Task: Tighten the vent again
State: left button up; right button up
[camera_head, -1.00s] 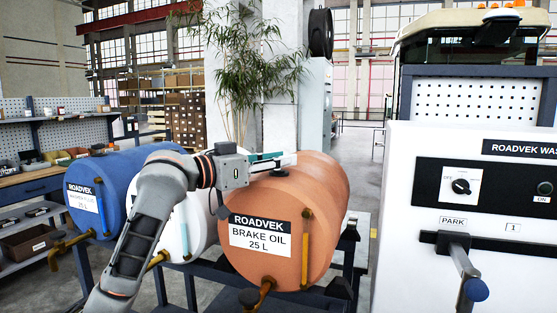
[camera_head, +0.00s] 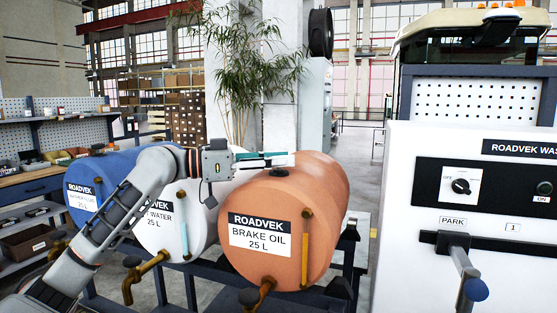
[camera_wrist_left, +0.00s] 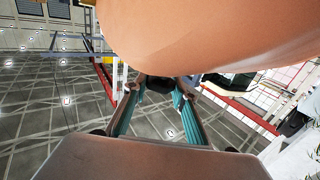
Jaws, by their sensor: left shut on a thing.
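The orange brake oil drum (camera_head: 325,190) lies on its side on the rack, its labelled face toward me. The dark vent cap (camera_head: 279,172) is on top of the drum, near its front edge. My left gripper (camera_head: 285,158) reaches in from the left over the drum top and is shut on the vent. In the left wrist view the two teal fingers (camera_wrist_left: 158,100) close in on the black vent (camera_wrist_left: 160,84), with the orange drum wall (camera_wrist_left: 210,35) beside it. The fingers partly hide the vent. My right gripper is not in view.
A white water drum (camera_head: 155,225) and a blue washer fluid drum (camera_head: 83,177) lie to the left, partly behind my left arm. Brass taps stick out in front of the drums. A white panel (camera_head: 420,270) with a lever (camera_head: 465,270) stands at the right.

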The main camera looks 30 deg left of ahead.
pick_arm(q)
jog(key=shift+f, duration=0.1)
jog(key=o, duration=1.1)
jog(key=shift+v, duration=6)
